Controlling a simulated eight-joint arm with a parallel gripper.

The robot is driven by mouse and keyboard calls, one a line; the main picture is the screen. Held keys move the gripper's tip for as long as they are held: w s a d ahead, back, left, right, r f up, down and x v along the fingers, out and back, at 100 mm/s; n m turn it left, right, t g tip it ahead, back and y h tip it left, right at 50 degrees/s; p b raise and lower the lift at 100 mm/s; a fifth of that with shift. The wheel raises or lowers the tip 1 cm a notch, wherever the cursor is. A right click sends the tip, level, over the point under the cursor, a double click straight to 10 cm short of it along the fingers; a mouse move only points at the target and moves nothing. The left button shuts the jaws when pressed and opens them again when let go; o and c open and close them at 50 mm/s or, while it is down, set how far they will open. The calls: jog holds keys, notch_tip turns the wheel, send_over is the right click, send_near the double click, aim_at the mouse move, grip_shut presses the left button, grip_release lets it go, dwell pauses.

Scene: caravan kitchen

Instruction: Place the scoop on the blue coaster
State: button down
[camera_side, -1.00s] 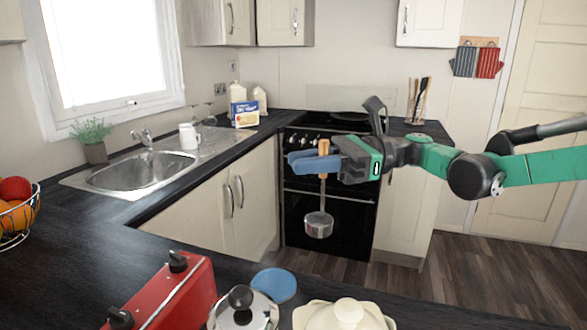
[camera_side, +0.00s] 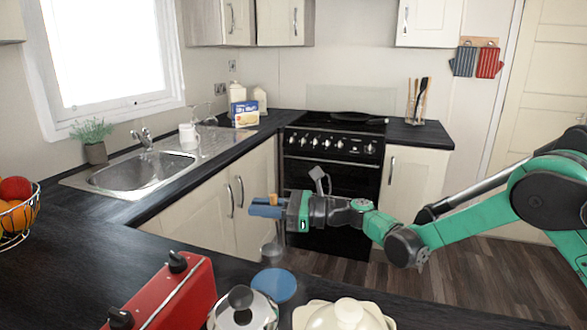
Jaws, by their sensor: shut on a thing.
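The scoop (camera_side: 271,251) has a metal bowl and a wooden handle and hangs upright, bowl down. My gripper (camera_side: 266,207) is shut on the handle near its top. The blue coaster (camera_side: 274,286) lies on the dark front counter, between the metal pot and the counter's far edge. The scoop's bowl appears just above the coaster in the picture and apart from it. From this one view I cannot tell its exact height or depth over the counter.
A red toaster (camera_side: 172,296), a metal pot (camera_side: 243,311) with a black knob and a cream lidded dish (camera_side: 343,316) stand near the coaster. A fruit basket (camera_side: 17,215) is at the far left. The sink (camera_side: 135,172) and stove (camera_side: 333,150) lie behind.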

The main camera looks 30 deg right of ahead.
aim_at(266, 249)
jog(key=shift+f, duration=3.15)
jog(key=shift+f, duration=0.15)
jog(key=c, duration=0.8)
grip_release()
